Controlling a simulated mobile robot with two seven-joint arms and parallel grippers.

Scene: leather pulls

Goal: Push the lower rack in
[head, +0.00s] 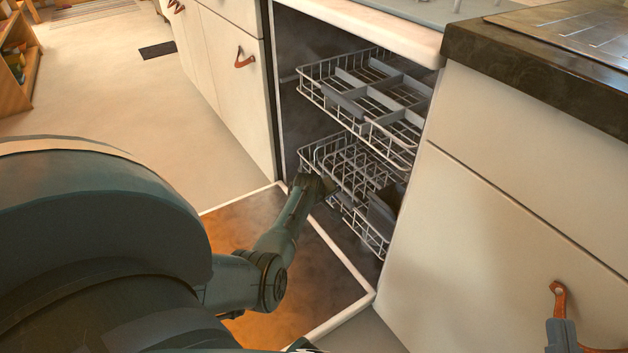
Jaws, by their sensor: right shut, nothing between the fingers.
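The lower rack (347,168) is a white wire rack low in the open dishwasher, under the upper rack. The fingertips are small and dark here.
The upper rack (372,92) is also partly out, above the lower one. The lowered dishwasher door (318,275) lies below my arm. Cabinet fronts with leather pulls (243,60) flank the opening. Open floor (110,85) lies to the left.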

